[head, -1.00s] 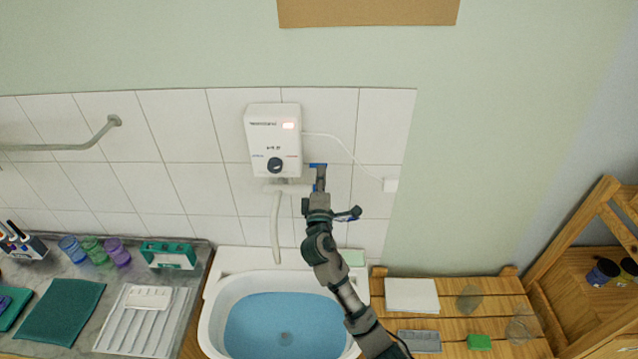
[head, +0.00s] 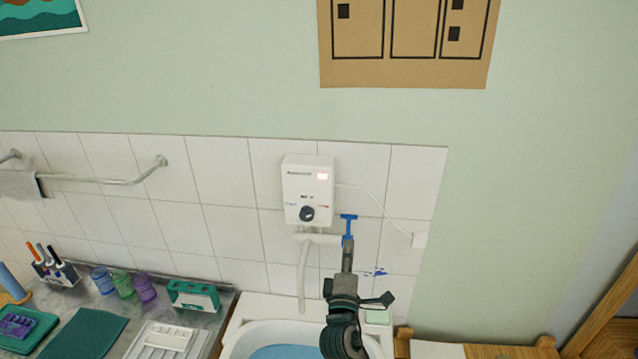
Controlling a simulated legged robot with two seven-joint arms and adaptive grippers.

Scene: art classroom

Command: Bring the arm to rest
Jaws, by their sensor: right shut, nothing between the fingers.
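My right gripper (head: 347,258) points up at the tiled wall, below and to the right of the white water heater. Its fingers are shut with nothing between them. A blue T-shaped handle (head: 348,219) shows just above the fingertips, at the right end of the white pipe (head: 318,239). I cannot tell whether the fingertips touch it. The water heater (head: 308,178) has a dark round knob (head: 306,213) and a lit reddish indicator. My left gripper is not in view.
The basin (head: 250,335) with blue water lies below my right arm. The counter on the left holds cups (head: 123,284), a teal caddy (head: 193,296) and a white tray (head: 170,336). A wooden slatted bench (head: 485,350) is at lower right. A rail (head: 110,180) runs along the left wall.

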